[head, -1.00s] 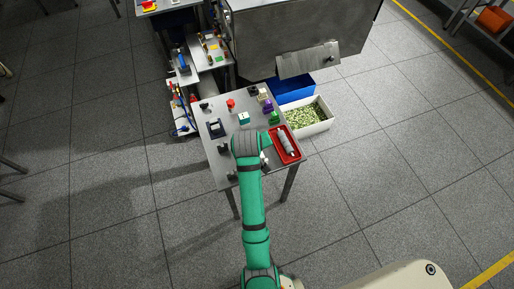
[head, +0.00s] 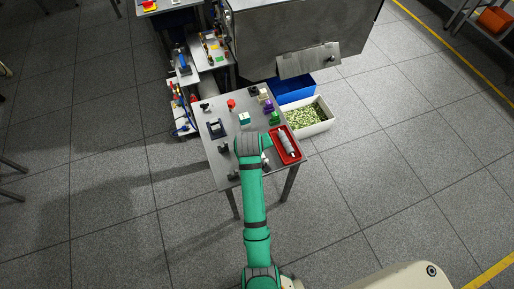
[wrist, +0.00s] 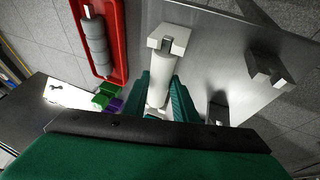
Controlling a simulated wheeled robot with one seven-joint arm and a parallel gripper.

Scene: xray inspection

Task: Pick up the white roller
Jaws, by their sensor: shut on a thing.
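The white roller (wrist: 157,82) is in the wrist view, between the two green fingers of my gripper (wrist: 160,88). My gripper is shut on the roller's body. A pale square block (wrist: 169,38) is at the roller's far end; I cannot tell if it is a stand or part of the roller. In the head view my green arm reaches over the grey table (head: 212,154) and hides most of the gripper and the roller. I cannot tell whether the roller is clear of the table.
A red tray (head: 276,146) holding a grey roller (head: 287,144) lies at the table's right edge, close to the gripper. Dark stands (wrist: 270,70), a green item (head: 274,118) and a red item (head: 231,104) stand on the table. A white bin (head: 322,127) stands beyond it.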

